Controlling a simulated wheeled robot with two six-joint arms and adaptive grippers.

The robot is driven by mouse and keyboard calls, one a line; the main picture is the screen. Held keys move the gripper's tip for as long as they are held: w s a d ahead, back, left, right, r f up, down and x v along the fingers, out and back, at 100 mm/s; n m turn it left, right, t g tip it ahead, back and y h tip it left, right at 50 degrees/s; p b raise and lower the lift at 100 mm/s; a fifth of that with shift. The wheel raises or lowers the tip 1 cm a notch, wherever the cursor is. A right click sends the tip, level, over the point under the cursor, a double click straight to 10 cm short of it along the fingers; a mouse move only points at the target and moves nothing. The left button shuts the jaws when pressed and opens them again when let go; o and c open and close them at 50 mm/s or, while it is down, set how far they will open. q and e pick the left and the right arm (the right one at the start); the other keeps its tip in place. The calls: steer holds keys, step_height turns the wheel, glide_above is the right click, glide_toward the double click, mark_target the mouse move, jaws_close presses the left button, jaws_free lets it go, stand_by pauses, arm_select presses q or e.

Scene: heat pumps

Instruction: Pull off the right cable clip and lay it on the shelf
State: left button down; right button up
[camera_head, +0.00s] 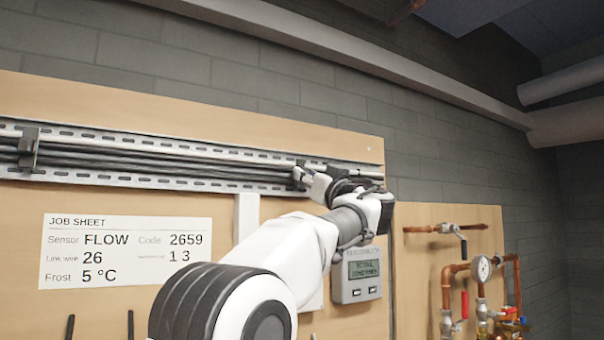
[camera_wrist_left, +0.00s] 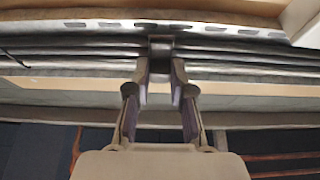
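The right cable clip (camera_head: 299,174) is a small dark bracket across the black cables, near the right end of the perforated metal tray (camera_head: 215,185). My left gripper (camera_head: 312,182) reaches it from the right and hides part of it. In the left wrist view the clip (camera_wrist_left: 160,56) sits over the cables, between the fingertips of my left gripper (camera_wrist_left: 160,74). The fingers are drawn in to about the clip's width and look shut on it. A second clip (camera_head: 29,149) sits at the tray's left. My right gripper is not in view. I cannot make out a shelf.
A job sheet (camera_head: 125,250) hangs on the wooden board below the tray. A grey controller with a display (camera_head: 363,270) is under my left wrist. Copper pipes with a gauge (camera_head: 481,269) stand at the right. The wall above the tray is clear.

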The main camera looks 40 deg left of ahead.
arm_select(q)
steer(key=shift+f, duration=0.1)
stand_by(0.6)
steer(key=s+d+b, duration=0.2)
steer(key=d+b, duration=0.2)
steer(key=d, duration=0.2)
steer(key=shift+s+d, duration=0.35)
steer(key=shift+d, duration=0.05)
stand_by(0.7)
